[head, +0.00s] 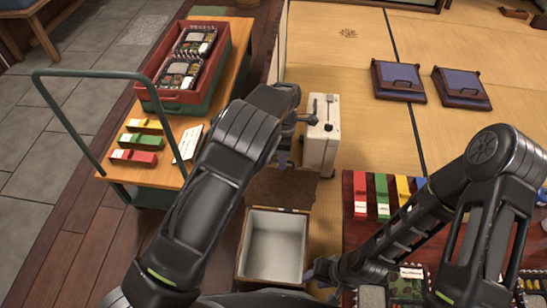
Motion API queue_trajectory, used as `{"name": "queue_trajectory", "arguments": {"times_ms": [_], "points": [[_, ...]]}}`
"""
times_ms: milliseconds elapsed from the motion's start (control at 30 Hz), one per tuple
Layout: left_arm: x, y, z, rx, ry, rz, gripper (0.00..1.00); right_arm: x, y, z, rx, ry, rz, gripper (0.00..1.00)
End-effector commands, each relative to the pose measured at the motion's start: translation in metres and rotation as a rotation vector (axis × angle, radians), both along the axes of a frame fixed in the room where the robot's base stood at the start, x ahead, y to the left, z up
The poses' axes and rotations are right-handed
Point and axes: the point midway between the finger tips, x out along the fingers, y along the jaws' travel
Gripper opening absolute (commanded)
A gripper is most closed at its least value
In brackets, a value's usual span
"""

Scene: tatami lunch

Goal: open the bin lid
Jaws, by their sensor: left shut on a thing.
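The bin (243,262) stands at the bottom centre, with a pale, empty-looking inside showing from above. Its brown lid (283,190) is raised at the far side of the opening, so the bin is open. My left gripper (283,160) is at the upper edge of the lid and shut on it; my own arm hides part of the grip. My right gripper (312,274) is low beside the bin's right wall. Its fingers are too small and covered to tell whether they are open.
A white case (321,150) stands just beyond the lid. At left, a green-framed cart (165,178) carries a red crate (176,96) with bento boxes and several coloured packets. At right, a dark red table (352,232) holds packets and bentos. Two cushioned seats (398,80) lie on open tatami.

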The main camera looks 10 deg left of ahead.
Motion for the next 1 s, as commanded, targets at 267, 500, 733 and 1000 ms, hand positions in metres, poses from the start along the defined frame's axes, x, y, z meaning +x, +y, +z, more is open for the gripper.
{"name": "queue_trajectory", "arguments": {"times_ms": [267,500,733,1000], "points": [[-0.004,0.002,-0.007,0.005,0.011,0.004,0.00,0.000,0.000,-0.001,0.000,0.000,-0.001,0.36],[-0.003,0.002,-0.005,0.004,0.008,0.002,0.25,0.000,0.000,-0.001,0.000,0.000,0.000,0.36],[-0.002,0.001,-0.002,0.003,0.005,0.001,0.33,0.000,0.000,0.000,0.000,0.000,0.000,0.36],[0.000,0.001,0.008,0.002,0.001,0.000,0.33,0.000,0.000,0.001,0.000,0.000,0.000,0.36]]}}
